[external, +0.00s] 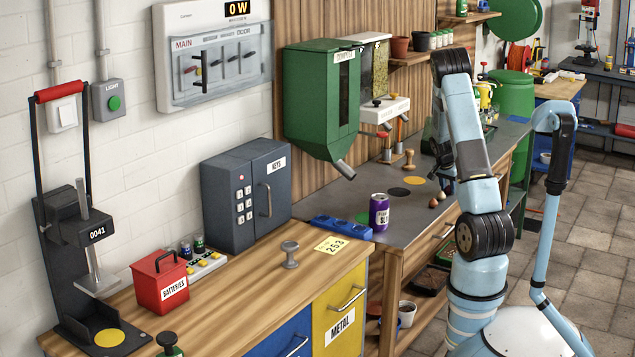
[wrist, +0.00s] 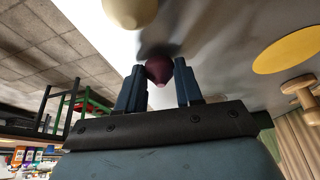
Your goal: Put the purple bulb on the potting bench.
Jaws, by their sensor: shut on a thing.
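The purple bulb (wrist: 159,70) shows in the wrist view between the two blue fingers of my gripper (wrist: 160,86). My gripper is shut on it. The bulb is close to the grey top of the potting bench (wrist: 225,35), with a dark shadow beside it; I cannot tell whether it touches. In the external view the potting bench (external: 383,229) has a grey top and wooden legs. My arm reaches over its far part and hides most of the gripper there; I cannot make out the purple bulb in that view.
A pale bulb (wrist: 130,10) is near the held one. Brownish bulbs (external: 434,203), a purple can (external: 379,212), a wooden knob (external: 408,160), and yellow (external: 414,180) and black discs are on the bench. A green dispenser (external: 322,100) hangs above its near left side.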

